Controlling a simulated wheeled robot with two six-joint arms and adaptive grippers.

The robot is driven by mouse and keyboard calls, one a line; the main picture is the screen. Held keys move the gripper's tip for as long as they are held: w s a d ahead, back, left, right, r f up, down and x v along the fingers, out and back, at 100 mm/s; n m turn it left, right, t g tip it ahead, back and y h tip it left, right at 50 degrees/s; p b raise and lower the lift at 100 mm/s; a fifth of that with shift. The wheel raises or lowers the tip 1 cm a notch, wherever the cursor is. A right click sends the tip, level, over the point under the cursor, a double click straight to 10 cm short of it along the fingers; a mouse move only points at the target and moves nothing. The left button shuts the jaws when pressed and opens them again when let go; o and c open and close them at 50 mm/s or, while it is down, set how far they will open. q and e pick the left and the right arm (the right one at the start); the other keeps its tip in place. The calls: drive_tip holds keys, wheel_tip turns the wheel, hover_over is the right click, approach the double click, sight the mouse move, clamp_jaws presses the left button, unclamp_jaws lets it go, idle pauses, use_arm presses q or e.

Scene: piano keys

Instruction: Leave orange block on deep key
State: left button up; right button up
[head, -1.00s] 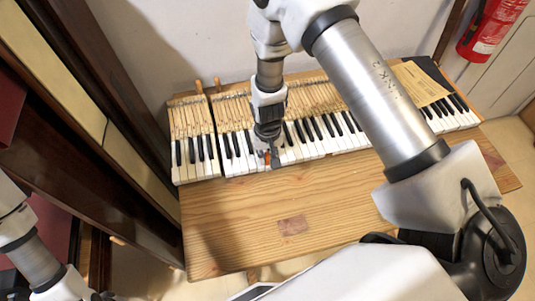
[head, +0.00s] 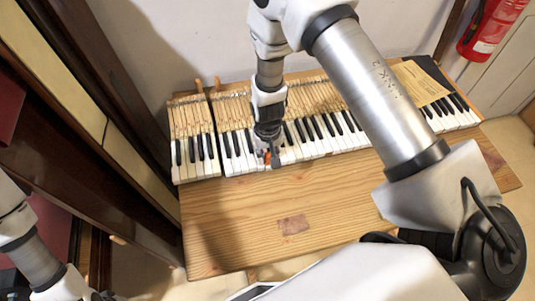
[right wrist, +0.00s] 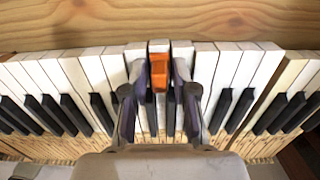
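The orange block (right wrist: 159,72) rests on the front part of a white key (right wrist: 159,46) in the right wrist view. It also shows as a small orange spot (head: 267,157) in the head view. My right gripper (right wrist: 159,68) is around the block, one finger on each side, with a narrow gap at both sides. It also shows low over the keys in the head view (head: 268,160). Whether the key under the block sits lower than its neighbours is hard to tell. My left gripper is barely seen, if at all, at the lower left of the head view.
The keyboard (head: 318,146) lies on a wooden table (head: 235,220) with bare wood in front. Dark wooden furniture stands at the left. A fire extinguisher (head: 487,30) hangs at the upper right.

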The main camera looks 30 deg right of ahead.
drive_tip(key=shift+r+p, duration=0.8)
drive_tip(key=shift+r, duration=0.35)
drive_tip(key=o, duration=0.6)
drive_tip(key=shift+f, duration=0.1)
drive_tip(key=shift+c, duration=0.2)
wheel_tip(320, 180, up, 5)
drive_tip(key=p, duration=0.4)
